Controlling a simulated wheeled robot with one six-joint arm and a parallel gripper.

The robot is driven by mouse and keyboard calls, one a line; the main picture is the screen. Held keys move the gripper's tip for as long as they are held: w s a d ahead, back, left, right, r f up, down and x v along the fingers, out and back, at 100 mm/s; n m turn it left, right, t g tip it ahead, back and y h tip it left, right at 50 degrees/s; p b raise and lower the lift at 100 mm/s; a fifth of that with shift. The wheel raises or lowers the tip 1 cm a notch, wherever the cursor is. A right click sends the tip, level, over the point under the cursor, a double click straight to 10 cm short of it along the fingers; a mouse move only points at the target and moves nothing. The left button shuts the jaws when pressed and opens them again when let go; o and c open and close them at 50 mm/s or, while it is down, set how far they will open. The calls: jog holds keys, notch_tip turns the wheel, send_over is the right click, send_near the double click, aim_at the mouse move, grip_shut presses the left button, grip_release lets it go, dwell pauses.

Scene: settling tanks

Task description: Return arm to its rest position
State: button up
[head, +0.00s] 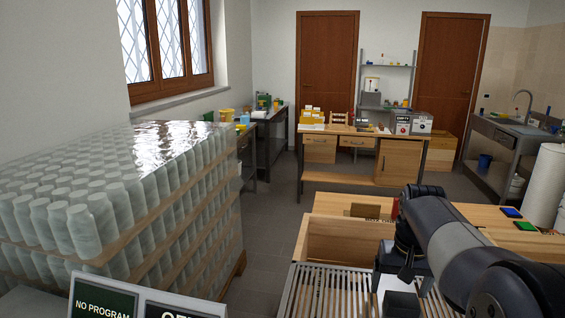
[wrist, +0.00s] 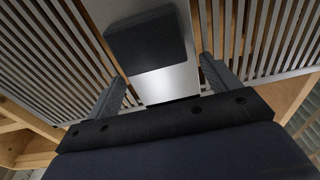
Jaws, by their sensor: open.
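A dark grey block (wrist: 150,40) lies on a pale plate (wrist: 168,85) just beyond the fingertips, not gripped. The block also shows at the bottom of the head view (head: 402,304). The fingers are hard to make out in the head view, partly hidden by the arm.
A wooden box (head: 345,243) stands behind the slats. A tall stack of wrapped bottles (head: 190,205) fills the left. A paper roll (head: 545,190) and green and blue pads (head: 525,226) are at right. A workbench (head: 345,175) stands further back, with open floor before it.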

jog(key=w+d+p, duration=0.2)
jog(key=w+p, duration=0.2)
jog(key=w, duration=0.8)
jog(key=shift+w+d+p, duration=0.25)
jog(key=shift+w+p, duration=0.1)
jog(key=shift+p, duration=0.05)
